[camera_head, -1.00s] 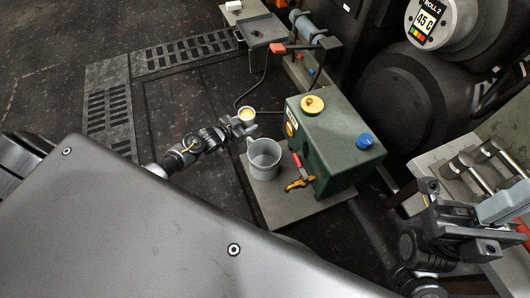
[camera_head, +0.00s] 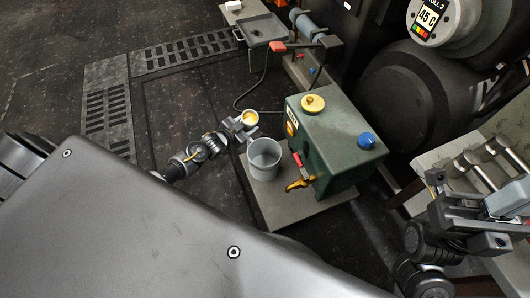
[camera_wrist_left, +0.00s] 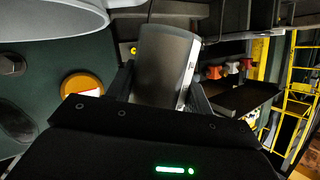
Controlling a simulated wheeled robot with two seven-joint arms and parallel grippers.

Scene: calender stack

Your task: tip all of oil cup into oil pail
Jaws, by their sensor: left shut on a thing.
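The small oil cup (camera_head: 250,119) shows yellow oil in its mouth. My left gripper (camera_head: 240,125) is shut on it, with a finger on each side in the left wrist view, where the cup (camera_wrist_left: 163,65) looks grey. The cup is raised above and just behind the grey oil pail (camera_head: 264,163), close to its far rim. The pail stands on a grey plate beside the green tank. Part of its rim shows at the upper left of the left wrist view (camera_wrist_left: 50,22). My right gripper (camera_head: 485,228) is at the far right by the bench; its jaw opening is unclear.
The green tank (camera_head: 335,140), with yellow and blue caps and a brass tap (camera_head: 299,184), stands right of the pail on the plate (camera_head: 285,212). A hose lies behind the tank. A bench (camera_head: 450,165) stands at right.

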